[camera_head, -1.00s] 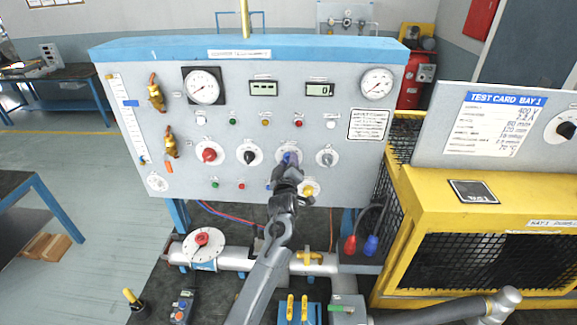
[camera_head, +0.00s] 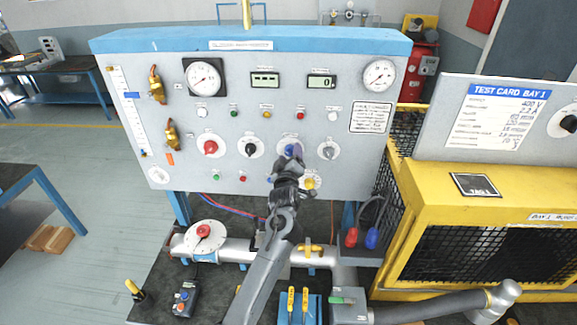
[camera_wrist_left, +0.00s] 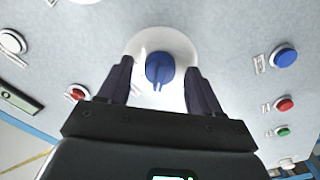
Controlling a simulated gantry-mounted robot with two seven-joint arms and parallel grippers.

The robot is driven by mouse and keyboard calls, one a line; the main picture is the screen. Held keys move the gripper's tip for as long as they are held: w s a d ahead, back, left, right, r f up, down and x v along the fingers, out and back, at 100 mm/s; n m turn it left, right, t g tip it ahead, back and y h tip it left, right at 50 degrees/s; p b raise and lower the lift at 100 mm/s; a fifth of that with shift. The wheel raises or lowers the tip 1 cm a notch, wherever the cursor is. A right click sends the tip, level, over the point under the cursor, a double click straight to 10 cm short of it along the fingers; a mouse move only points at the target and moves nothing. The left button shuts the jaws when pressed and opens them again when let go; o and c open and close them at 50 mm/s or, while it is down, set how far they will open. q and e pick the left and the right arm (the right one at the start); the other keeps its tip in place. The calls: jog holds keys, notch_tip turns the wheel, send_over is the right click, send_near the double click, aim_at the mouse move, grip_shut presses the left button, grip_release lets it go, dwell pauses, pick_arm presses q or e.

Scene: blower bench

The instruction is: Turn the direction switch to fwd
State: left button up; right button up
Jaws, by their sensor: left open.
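A blue rotary knob (camera_head: 291,151) on a round white dial is on the front of the grey panel (camera_head: 350,170) in the head view. Its labels are too small to read, so I cannot confirm that it is the direction switch. My left gripper (camera_head: 289,163) is at this knob, partly covering its dial. In the left wrist view the knob (camera_wrist_left: 160,70) lies between the two dark fingers, with visible gaps on both sides. The left gripper is open and holds nothing. The knob's raised ridge points toward the gripper's palm. My right gripper is not in view.
Red (camera_head: 210,147), black (camera_head: 251,148) and grey (camera_head: 328,149) knobs share the row. A yellow knob (camera_head: 309,182) sits just below the gripper. A blue push button (camera_wrist_left: 285,56) is to the side in the wrist view. Pipework with a red-handled valve (camera_head: 203,232) runs below.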

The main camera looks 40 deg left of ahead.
pick_arm(q)
jog(key=b+v, duration=0.1)
jog(key=v, duration=0.9)
jog(key=shift+s+b, duration=0.2)
jog(key=shift+b, duration=0.1)
jog(key=shift+d+f, duration=0.1)
jog(key=shift+d, duration=0.05)
